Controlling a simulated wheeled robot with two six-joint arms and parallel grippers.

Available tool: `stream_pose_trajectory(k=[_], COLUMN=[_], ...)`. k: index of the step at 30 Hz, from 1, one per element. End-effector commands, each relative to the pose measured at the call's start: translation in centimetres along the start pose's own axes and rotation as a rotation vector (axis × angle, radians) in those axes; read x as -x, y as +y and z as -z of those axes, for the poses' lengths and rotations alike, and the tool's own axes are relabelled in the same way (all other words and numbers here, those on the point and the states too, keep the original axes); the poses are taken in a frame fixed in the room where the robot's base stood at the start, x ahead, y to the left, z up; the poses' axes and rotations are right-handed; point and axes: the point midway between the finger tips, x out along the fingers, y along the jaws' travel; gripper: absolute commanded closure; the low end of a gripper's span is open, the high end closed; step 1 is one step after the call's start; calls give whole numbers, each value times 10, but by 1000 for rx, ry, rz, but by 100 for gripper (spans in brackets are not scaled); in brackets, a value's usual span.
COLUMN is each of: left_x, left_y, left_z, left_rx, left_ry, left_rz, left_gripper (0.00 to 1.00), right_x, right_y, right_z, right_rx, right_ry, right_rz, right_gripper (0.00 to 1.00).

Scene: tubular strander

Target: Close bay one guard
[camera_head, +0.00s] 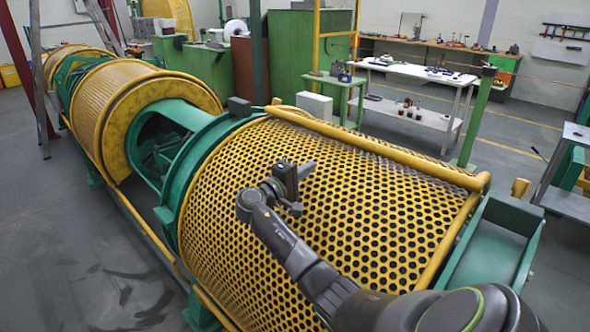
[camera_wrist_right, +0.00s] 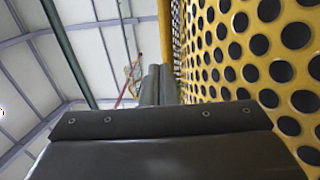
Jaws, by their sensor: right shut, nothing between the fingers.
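A yellow perforated guard (camera_head: 350,210) curves over the nearest section of the green-framed machine. A thick yellow bar (camera_head: 380,148) runs along its upper far edge. I see no label that tells which bay this is, and I cannot tell if the guard is fully seated. My right gripper (camera_head: 306,170) is in front of the mesh, left of its middle, with its fingers together and empty. In the right wrist view, the shut fingers (camera_wrist_right: 158,85) point along the mesh (camera_wrist_right: 250,60), which fills the right side; I cannot tell if they touch it. My left gripper is out of view.
A second yellow perforated guard (camera_head: 130,85) stands further left along the machine. A green end frame (camera_head: 495,245) borders the near guard at right. A white table (camera_head: 415,72) and a green stand (camera_head: 335,85) are behind. Grey floor is open at lower left.

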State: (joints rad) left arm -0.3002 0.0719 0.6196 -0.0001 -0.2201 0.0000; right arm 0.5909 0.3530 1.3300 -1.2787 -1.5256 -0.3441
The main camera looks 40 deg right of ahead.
Motion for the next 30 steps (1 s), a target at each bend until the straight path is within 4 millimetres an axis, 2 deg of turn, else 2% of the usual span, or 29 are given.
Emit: stream_pose_trajectory(k=[4,17,20,23,24,30], left_x=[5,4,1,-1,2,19], left_y=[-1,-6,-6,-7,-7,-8], left_z=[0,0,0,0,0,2], left_rx=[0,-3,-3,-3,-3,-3], left_ry=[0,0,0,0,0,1], left_rz=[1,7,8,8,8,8], left_gripper=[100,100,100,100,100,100], right_x=[-8,-14,-28,-53,-64,-99], right_y=[0,0,3,10,14,21], right_z=[0,0,0,0,0,0], right_rx=[1,0,1,1,2,3], right_ry=[-1,-1,-2,-3,-4,-1], right_rz=[1,-1,-4,4,20,135], right_gripper=[100,100,100,100,100,100])
